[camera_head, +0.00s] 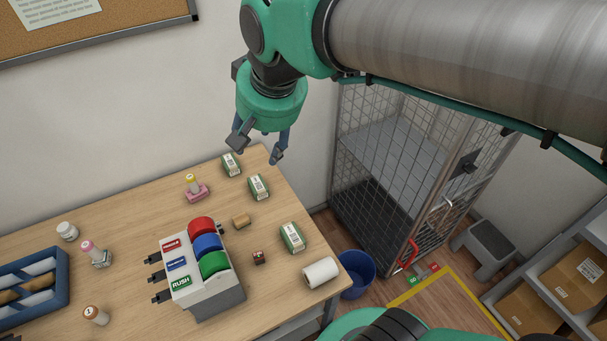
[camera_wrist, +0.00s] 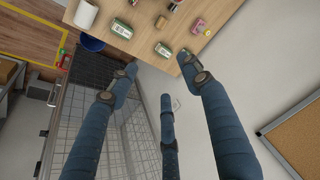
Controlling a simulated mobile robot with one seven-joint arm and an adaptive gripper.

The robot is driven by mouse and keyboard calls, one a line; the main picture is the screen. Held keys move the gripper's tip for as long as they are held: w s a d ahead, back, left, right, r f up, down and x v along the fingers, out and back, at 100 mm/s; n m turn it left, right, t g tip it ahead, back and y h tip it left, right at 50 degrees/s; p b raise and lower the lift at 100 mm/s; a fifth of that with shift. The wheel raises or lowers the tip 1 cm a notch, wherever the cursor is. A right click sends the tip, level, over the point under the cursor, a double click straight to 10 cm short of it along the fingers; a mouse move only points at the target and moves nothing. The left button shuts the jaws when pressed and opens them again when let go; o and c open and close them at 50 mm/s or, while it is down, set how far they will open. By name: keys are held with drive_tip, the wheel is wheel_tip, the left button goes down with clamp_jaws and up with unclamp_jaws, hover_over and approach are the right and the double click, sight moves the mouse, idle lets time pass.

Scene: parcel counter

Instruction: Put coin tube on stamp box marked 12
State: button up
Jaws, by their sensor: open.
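Three green-and-white boxes that look like stamp boxes lie on the wooden counter: a far one (camera_head: 231,165), a middle one (camera_head: 259,187) and a near one (camera_head: 292,238). Their numbers are too small to read. My gripper (camera_head: 258,150) is open and empty, in the air around the counter's back corner, near the far box. In the wrist view its spread blue fingers (camera_wrist: 160,90) hold nothing, and one tip partly covers a box.
A stamp rack (camera_head: 207,295) with red, blue and green drums stands left of the near box. A white roll (camera_head: 320,272) lies at the right edge. A wire cage (camera_head: 400,150) and blue bin (camera_head: 356,274) stand beyond the counter.

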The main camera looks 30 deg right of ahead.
drive_tip(key=s+d+f+n, duration=0.1)
drive_tip(key=s+d+f, duration=0.1)
drive_tip(key=s, duration=0.3)
drive_tip(key=s+d+f+n+t, duration=0.1)
drive_tip(key=s+d+f, duration=0.1)
drive_tip(key=s, duration=0.4)
drive_tip(key=shift+s+d+f+h, duration=0.3)
drive_tip(key=shift+d+f, duration=0.1)
drive_tip(key=shift+d, duration=0.1)
drive_tip(key=shift+w, duration=0.1)
wheel_tip(320, 180, down, 12)
drive_tip(key=b, duration=1.1)
drive_tip(key=shift+r+b, duration=0.2)
drive_tip(key=shift+b, duration=0.1)
